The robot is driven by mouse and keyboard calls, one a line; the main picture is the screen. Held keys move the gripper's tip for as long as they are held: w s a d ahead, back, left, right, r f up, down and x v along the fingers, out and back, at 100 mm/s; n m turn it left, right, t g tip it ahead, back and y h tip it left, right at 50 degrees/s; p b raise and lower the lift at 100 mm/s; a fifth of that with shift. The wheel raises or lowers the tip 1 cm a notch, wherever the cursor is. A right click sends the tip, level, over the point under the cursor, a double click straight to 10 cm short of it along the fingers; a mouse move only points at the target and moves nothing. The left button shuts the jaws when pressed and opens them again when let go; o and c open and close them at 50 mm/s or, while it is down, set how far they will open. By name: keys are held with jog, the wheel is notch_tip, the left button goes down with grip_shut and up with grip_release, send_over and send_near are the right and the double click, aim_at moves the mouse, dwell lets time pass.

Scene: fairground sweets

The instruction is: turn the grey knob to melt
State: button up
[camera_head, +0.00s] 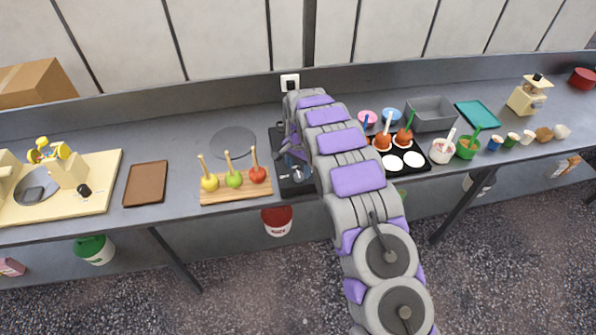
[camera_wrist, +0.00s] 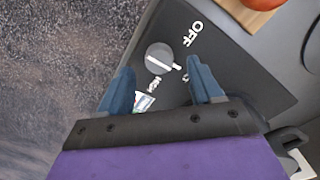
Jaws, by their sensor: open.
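The grey knob (camera_wrist: 160,57) sits on a black panel (camera_wrist: 235,65) in the wrist view. A white line across it points to the right and slightly down in the picture. White lettering OFF (camera_wrist: 195,33) is printed up and right of it. Another label beside the line is partly hidden by my right finger, and a third below the knob is hard to read. My gripper (camera_wrist: 161,85) is open, its two blue fingers apart, with the knob just beyond the tips and between them in the picture. I cannot tell whether they touch it.
A wooden rack (camera_head: 236,191) of candied apples stands left of the black appliance (camera_head: 291,189). A black tray (camera_head: 421,167) with white rounds and dipped apples stands to the right, near a grey bin (camera_head: 432,114). A brown board (camera_head: 146,184) lies further left.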

aim_at(299, 175)
notch_tip(299, 175, up, 14)
jog(key=p, duration=0.1)
jog(key=shift+a+r, duration=0.2)
dwell(0.4)
jog(key=s+d+r+n+b, duration=0.1)
jog(key=s+d+r, duration=0.5)
jog(key=s, duration=0.4)
jog(key=s+d+r+n+b, duration=0.1)
jog(key=s+d+r, duration=0.4)
jog(key=s+d, duration=0.4)
jog(key=s+d+f+n+g, duration=0.1)
jog(key=s+d+f+n, duration=0.1)
jog(key=s, duration=1.3)
jog(key=s+d+f+n+b, duration=0.1)
jog(key=s+d+f+n, duration=0.1)
jog(key=s, duration=1.4)
jog(key=shift+s+d+f+g, duration=0.15)
jog(key=shift+d+f+g, duration=0.2)
jog(key=shift+f+g, duration=0.05)
